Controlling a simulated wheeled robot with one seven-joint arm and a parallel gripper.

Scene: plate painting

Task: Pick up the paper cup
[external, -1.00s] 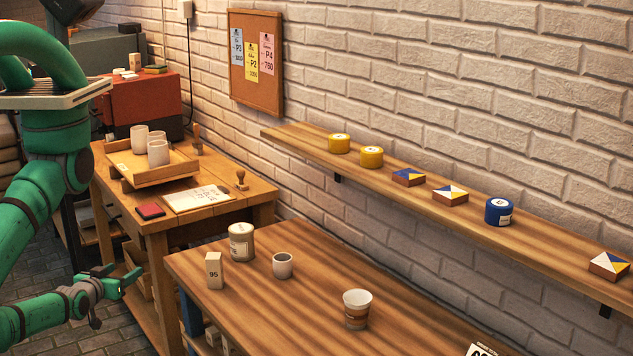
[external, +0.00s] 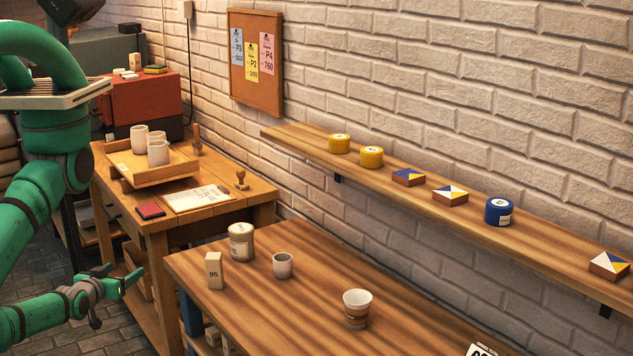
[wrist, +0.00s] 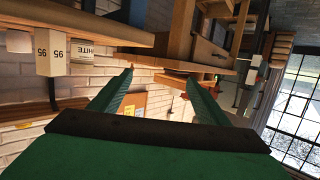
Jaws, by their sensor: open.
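The paper cup (external: 357,309) stands upright on the near wooden table, right of the middle, white at the top with a brown band. My gripper (external: 123,278) is off the left end of this table, well away from the cup, open and empty. In the wrist view my gripper (wrist: 158,85) shows its two green fingers spread apart with nothing between them. I cannot make out the paper cup in the wrist view.
A small grey cup (external: 282,265), a labelled tin (external: 241,242) and a box marked 95 (external: 214,270) stand on the near table (external: 300,320). A wall shelf (external: 430,205) holds tins and tiles. A second table with a wooden tray (external: 160,178) stands behind.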

